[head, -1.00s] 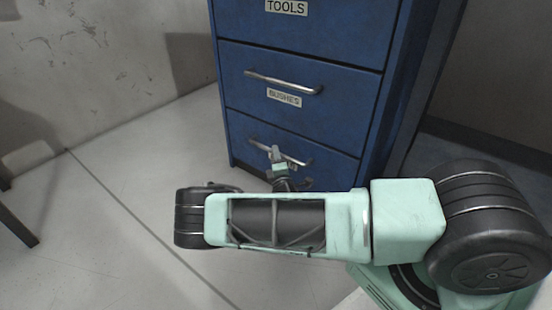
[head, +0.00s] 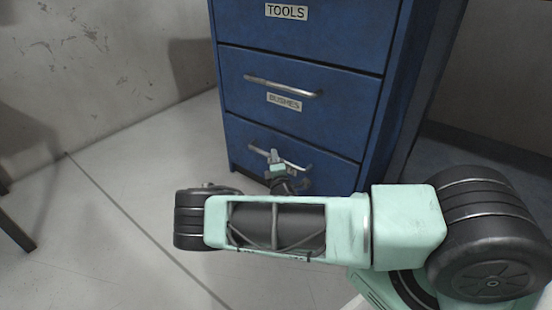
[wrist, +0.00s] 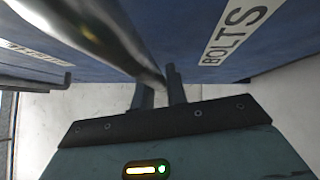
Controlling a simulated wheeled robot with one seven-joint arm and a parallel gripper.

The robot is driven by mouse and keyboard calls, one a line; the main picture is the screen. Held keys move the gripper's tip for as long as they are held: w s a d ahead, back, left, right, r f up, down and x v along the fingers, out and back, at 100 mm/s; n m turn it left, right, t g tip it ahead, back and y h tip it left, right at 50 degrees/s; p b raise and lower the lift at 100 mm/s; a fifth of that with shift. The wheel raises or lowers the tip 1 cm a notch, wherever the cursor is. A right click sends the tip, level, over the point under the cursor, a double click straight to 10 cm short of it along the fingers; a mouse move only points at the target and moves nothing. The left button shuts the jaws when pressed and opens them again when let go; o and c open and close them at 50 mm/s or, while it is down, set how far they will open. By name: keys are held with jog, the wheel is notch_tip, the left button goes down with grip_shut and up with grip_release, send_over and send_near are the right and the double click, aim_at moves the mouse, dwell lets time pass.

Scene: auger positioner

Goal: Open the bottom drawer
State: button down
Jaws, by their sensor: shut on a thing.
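The bottom drawer (head: 335,168) is the lowest blue front of the cabinet, with a silver bar handle (head: 262,152). In the wrist view, this handle (wrist: 105,35) runs from the upper left down to my gripper (wrist: 160,88), whose two dark fingers are closed on it. My gripper (head: 275,157) also shows small at the handle in the head view. I cannot tell whether the drawer stands slightly out.
Above are the drawers labelled BUSHES (head: 284,102) and TOOLS (head: 286,11); the BUSHES drawer has its own bar handle (head: 285,86). A pale wall (head: 100,70) stands at the left. The floor (head: 120,180) left of the cabinet is clear. A dark leg (head: 15,230) shows at the left edge.

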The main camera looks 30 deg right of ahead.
jog(key=s+a, duration=0.3)
jog(key=a, duration=0.7)
jog(key=s+a, duration=0.4)
jog(key=a, duration=0.6)
jog(key=s+a, duration=0.4)
jog(key=a, duration=0.6)
jog(key=shift+a, duration=0.25)
jog(key=shift+s, duration=0.15)
jog(key=c, duration=1.4)
grip_release()
